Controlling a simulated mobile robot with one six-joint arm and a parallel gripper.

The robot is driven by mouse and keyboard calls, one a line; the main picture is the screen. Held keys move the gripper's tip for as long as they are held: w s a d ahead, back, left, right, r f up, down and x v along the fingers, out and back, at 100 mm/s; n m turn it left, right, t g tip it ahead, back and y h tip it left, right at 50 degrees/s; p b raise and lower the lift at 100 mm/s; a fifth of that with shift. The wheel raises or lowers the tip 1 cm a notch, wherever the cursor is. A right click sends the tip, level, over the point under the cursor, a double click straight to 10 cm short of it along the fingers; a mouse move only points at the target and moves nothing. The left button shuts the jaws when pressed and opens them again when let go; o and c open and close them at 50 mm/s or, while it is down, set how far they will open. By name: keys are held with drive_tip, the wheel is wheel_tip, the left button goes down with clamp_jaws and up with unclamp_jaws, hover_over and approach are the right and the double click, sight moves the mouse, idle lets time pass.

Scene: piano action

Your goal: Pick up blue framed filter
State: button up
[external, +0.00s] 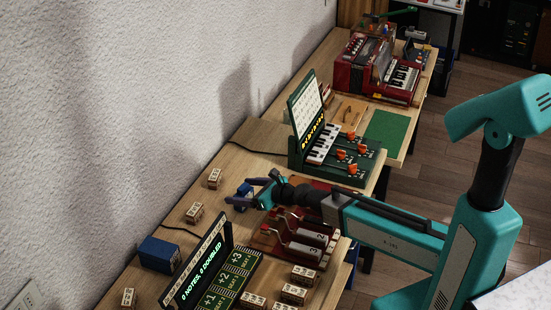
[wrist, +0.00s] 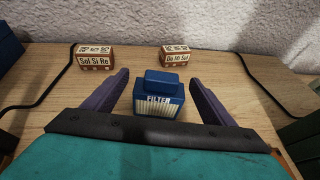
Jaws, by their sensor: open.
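The blue framed filter (wrist: 159,98) stands on the wooden table between my gripper's two fingers in the wrist view. It has a blue frame, a ribbed pale front and a "FILTER" label. In the external view the filter (external: 244,190) shows as a small blue shape, partly hidden by my gripper. My gripper (wrist: 159,88) is open, with one dark finger on each side of the filter and a visible gap on both sides. In the external view my gripper (external: 252,192) reaches left over the table.
Two labelled blocks, "Sol Si Re" (wrist: 95,58) and "Do Mi Sol" (wrist: 175,55), stand behind the filter near the wall. A dark cable (wrist: 52,88) runs at left. A blue box (external: 160,254), a scoreboard panel (external: 208,258) and a green keyboard device (external: 306,110) stand around the arm.

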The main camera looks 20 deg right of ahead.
drive_tip(key=shift+c, duration=0.3)
drive_tip(key=c, duration=1.1)
drive_tip(key=shift+r, duration=0.15)
drive_tip(key=shift+r+p, duration=0.75)
drive_tip(key=shift+r, duration=4.15)
